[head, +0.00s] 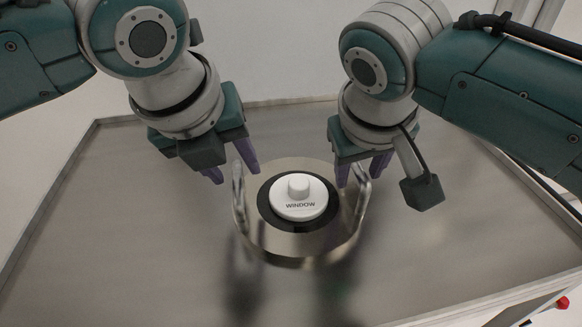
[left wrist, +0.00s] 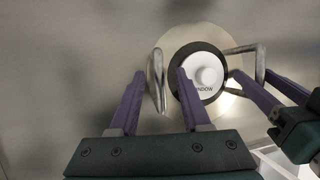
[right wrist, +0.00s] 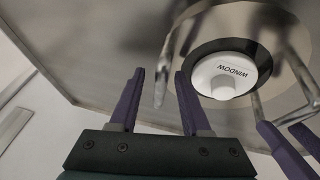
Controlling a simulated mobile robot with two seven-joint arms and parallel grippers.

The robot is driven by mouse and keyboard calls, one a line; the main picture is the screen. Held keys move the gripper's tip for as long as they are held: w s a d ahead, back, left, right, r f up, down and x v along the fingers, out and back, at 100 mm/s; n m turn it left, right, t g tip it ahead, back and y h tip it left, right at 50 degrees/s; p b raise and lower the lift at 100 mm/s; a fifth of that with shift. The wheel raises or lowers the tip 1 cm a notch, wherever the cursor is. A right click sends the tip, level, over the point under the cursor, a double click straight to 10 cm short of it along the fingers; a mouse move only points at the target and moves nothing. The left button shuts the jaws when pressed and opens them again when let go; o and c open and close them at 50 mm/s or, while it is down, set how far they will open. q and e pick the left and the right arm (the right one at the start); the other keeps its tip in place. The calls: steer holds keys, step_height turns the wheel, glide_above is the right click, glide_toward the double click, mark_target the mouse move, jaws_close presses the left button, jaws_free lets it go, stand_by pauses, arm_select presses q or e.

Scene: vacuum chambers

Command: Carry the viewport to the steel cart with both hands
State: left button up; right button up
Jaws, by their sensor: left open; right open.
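The viewport is a round steel flange (head: 285,247) with a black ring and a white knobbed cover (head: 299,197) marked WINDOW. It appears to rest flat on a broad steel top. Upright loop handles stand at its left (head: 239,200) and right (head: 362,203). My left gripper (head: 236,175) is open at the left handle; in the left wrist view that handle (left wrist: 156,80) shows between its two fingers. My right gripper (head: 359,180) is open at the right handle; in the right wrist view that handle (right wrist: 162,80) shows between its fingers. Neither gripper is closed on anything.
The steel top (head: 130,235) has a raised rim and is bare around the viewport. I cannot tell whether it is the steel cart. A pale wall stands behind it. A red knob (head: 562,303) shows beyond the lower right edge.

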arm_select(q)
steer(key=v, duration=0.9)
steer(key=shift+r, duration=0.15)
arm_select(e)
steer(key=v, duration=1.2)
arm_select(q)
steer(key=shift+s, duration=0.2)
